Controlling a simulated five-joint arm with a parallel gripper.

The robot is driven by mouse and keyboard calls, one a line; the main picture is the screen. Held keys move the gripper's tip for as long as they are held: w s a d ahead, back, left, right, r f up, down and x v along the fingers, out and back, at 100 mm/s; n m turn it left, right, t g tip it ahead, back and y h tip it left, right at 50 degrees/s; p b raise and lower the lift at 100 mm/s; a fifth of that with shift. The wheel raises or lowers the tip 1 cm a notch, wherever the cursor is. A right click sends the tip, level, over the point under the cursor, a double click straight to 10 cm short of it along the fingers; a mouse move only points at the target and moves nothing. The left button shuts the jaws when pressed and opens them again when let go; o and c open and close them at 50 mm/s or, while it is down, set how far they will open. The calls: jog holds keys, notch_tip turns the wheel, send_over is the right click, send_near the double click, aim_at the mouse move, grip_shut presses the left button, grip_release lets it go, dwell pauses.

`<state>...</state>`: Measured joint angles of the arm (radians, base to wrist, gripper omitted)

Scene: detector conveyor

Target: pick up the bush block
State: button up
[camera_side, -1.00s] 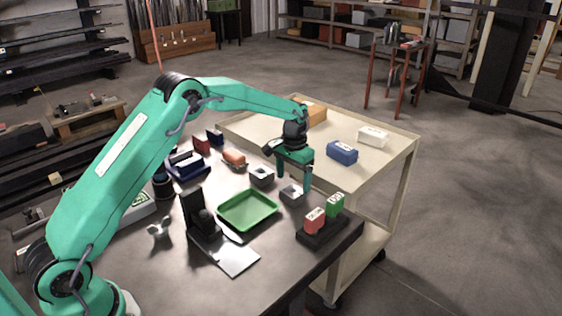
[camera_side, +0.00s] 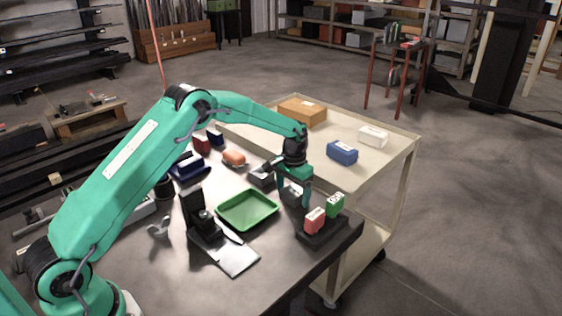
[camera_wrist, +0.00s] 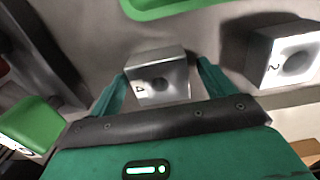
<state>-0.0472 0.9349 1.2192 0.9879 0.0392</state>
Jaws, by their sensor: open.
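A grey metal block (camera_wrist: 158,72) with a round dark recess and a dark mark on its face lies between my fingers in the wrist view. In the side view this block (camera_side: 291,196) is partly hidden behind them. My gripper (camera_wrist: 160,88) is open, with one finger on each side of the block; I cannot tell whether either touches it. It also shows in the side view (camera_side: 293,193), low over the table. A second grey block (camera_wrist: 285,55), marked 2, stands apart to the right in the wrist view and beside my gripper in the side view (camera_side: 262,178).
A green tray (camera_side: 248,209) lies left of my gripper. A red block (camera_side: 314,220) and a green block (camera_side: 335,206) stand on a dark holder (camera_side: 322,236) close at right. A cart (camera_side: 398,142) beyond carries a blue box (camera_side: 342,152).

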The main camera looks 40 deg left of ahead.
jog(key=c, duration=1.3)
jog(key=shift+c, duration=0.2)
jog(key=shift+r, duration=0.15)
jog(key=shift+r, duration=0.8)
notch_tip(320, 180, up, 2)
jog(key=shift+w+r, duration=0.1)
jog(key=shift+r, duration=0.1)
jog(key=s+d+r, duration=0.5)
jog(key=d+r, duration=0.1)
jog(key=d, duration=0.4)
jog(key=shift+s+d+r, duration=0.15)
jog(key=shift+s+r, duration=0.2)
jog(key=shift+r, duration=0.05)
